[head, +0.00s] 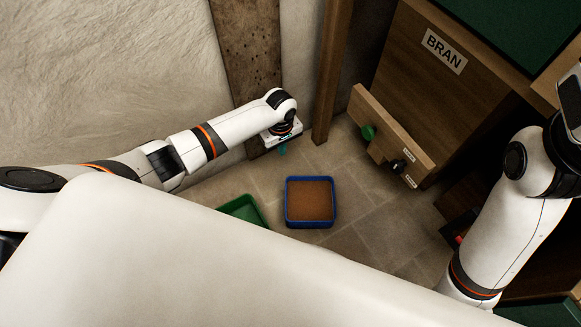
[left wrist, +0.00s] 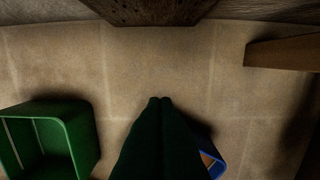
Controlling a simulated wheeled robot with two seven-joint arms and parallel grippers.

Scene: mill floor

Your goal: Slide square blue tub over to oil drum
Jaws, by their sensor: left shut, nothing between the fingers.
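The square blue tub (head: 289,212) stands on the tiled floor in the head view, filled nearly flat with something brown. In the left wrist view a corner of the blue tub (left wrist: 217,168) shows at the bottom, partly hidden behind my fingers. My left gripper (head: 282,152) is shut and empty, beyond the tub on its wall side and apart from it. Its dark fingers (left wrist: 160,99) point down in the left wrist view, tips together. I see no oil drum in either view. My right arm shows at the right of the head view, but its fingers do not.
A green tub (head: 262,216) stands just left of the blue tub, partly hidden by my body. A wooden post (head: 332,70) stands at the wall. A board with knobs (head: 365,115) fronts the BRAN bin (head: 410,70). Floor right of the blue tub is clear.

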